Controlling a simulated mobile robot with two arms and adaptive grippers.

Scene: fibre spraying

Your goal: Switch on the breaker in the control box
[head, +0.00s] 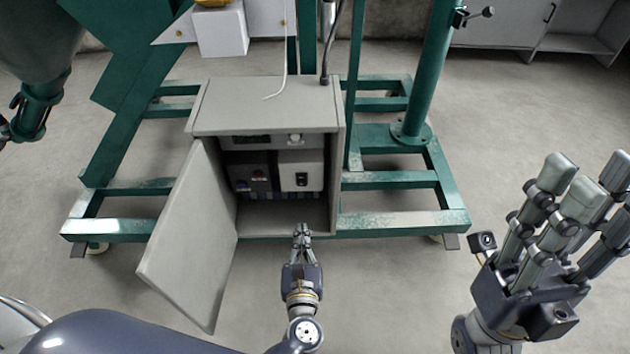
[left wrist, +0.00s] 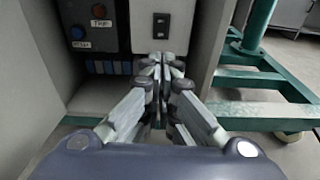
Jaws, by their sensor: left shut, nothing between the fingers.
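The grey control box (head: 265,106) stands in the middle of the head view with its door (head: 192,235) swung open to the left. Inside, a pale breaker panel (head: 290,171) carries a small black breaker switch (head: 301,179). The switch also shows in the left wrist view (left wrist: 161,25), above my fingertips. My left gripper (head: 302,230) is shut and empty at the front of the box opening, below the switch and apart from it. It points at the panel in the left wrist view (left wrist: 162,60). My right gripper (head: 588,182) is open and empty at the right, its fingers pointing up.
A dark panel (left wrist: 92,25) with a red and a blue button sits left of the breaker panel. A green steel frame (head: 400,220) surrounds the box. The open door bounds the left side. Bare floor (head: 400,290) lies between my arms. Grey cabinets (head: 500,30) stand behind.

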